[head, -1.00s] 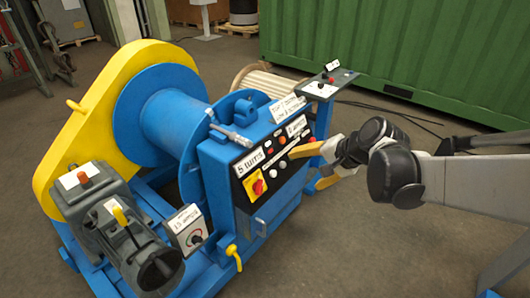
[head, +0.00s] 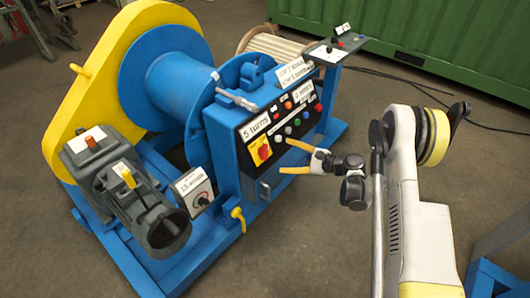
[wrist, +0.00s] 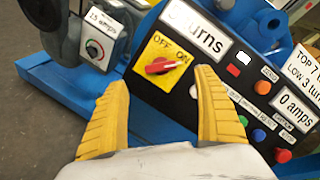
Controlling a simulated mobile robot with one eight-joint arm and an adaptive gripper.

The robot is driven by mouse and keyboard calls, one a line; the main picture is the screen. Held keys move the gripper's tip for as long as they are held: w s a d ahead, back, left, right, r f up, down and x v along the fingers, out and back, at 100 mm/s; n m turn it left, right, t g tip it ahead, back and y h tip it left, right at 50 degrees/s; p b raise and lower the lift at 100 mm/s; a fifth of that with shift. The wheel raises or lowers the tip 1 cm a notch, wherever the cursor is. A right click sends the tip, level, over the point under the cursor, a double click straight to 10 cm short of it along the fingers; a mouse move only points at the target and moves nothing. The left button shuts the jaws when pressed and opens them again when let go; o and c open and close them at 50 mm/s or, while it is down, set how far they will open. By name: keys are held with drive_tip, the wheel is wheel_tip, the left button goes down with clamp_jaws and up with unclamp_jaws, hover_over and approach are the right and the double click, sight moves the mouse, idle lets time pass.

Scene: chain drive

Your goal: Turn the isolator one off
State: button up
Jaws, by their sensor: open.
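The isolator is a red rotary handle (wrist: 160,66) on a yellow plate marked OFF and ON, on the black front panel of the blue winch cabinet. In the wrist view its handle lies roughly sideways, its right end near the ON mark. The red handle also shows in the head view (head: 263,151). My gripper (head: 286,156) is open and empty, just right of the isolator in the head view. In the wrist view the yellow fingers (wrist: 162,82) stand apart, either side of the handle's lower area; I see no contact with the handle.
A "5 turns" label (wrist: 195,28) sits beside the yellow plate. Several buttons and lamps (wrist: 258,136) and a "0 amps" label (wrist: 296,110) are close to the right finger. A "15 amps" dial box (head: 195,193) stands left of the cabinet. Floor is open in front.

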sight(267, 152)
drive_tip(key=b+x, duration=0.3)
drive_tip(key=x, duration=0.6)
drive_tip(key=shift+f, duration=0.15)
drive_tip(key=shift+w+a, duration=0.25)
drive_tip(key=shift+a, duration=0.25)
drive_tip(key=c, duration=1.2)
